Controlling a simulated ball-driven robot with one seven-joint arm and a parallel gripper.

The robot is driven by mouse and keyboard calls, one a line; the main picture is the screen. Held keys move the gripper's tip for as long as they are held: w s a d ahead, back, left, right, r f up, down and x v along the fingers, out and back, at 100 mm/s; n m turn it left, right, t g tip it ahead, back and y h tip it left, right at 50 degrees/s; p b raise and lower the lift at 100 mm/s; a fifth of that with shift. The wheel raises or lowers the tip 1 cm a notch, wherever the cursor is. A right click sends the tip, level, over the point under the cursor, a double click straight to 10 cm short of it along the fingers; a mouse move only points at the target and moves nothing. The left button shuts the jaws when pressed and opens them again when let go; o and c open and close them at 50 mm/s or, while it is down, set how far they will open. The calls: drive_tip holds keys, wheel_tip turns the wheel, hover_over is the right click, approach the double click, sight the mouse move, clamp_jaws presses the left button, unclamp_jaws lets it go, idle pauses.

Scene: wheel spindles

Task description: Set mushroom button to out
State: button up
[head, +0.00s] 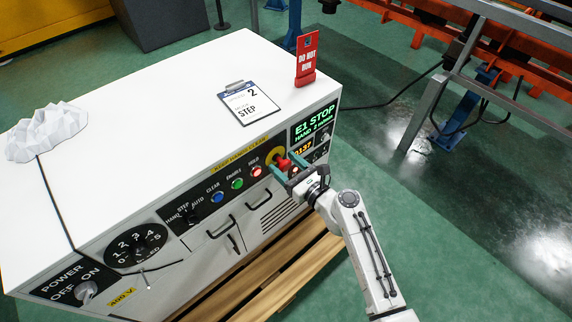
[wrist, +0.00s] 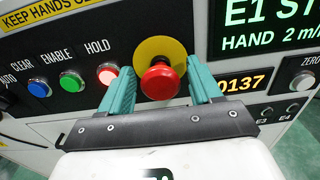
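The red mushroom button (wrist: 161,80) sits on a round yellow plate (wrist: 158,47) on the black front panel. In the head view the red button (head: 283,164) shows near the panel's right end, partly behind my gripper (head: 291,170). In the wrist view my gripper (wrist: 161,88) is open, with one teal finger on each side of the button. A gap shows between the button and each finger. How far the fingertips reach past the button's head is hard to tell. The screen (head: 314,123) above reads "E1 STOP" and "HAND 2 m".
Lit blue, green and red buttons (wrist: 108,73) lie left of the mushroom button. An amber display (wrist: 240,83) and a ZERO button (wrist: 302,80) lie to the right. The white cabinet top (head: 150,110) carries a red DO NOT RUN sign (head: 307,60) and a clipboard (head: 249,101).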

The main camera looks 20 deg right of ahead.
drive_tip(key=v, duration=1)
drive_tip(key=shift+s+p, duration=0.3)
drive_tip(key=shift+s, duration=0.1)
drive_tip(key=shift+d, duration=0.1)
drive_tip(key=s+a+r+n+g+y+p, duration=0.1)
drive_tip(key=s+a+n+g+p, duration=0.15)
drive_tip(key=s+n+g, duration=0.6)
drive_tip(key=s+a+n+g+y+p, duration=0.1)
drive_tip(key=s+a+n+g+p, duration=0.2)
drive_tip(key=n, duration=1)
drive_tip(key=s+d+r+n+g+h+p, duration=0.2)
drive_tip(key=s+d+r+n+h, duration=0.1)
drive_tip(key=s, duration=0.5)
drive_tip(key=s+d+r+n+g+h+p, duration=0.2)
drive_tip(key=s+d+r+n+h, duration=0.2)
drive_tip(key=s+d+n, duration=0.2)
drive_tip(key=shift+s+d+n+g+h, duration=0.35)
drive_tip(key=shift+s+n+h, duration=0.05)
drive_tip(key=shift+s+n, duration=0.5)
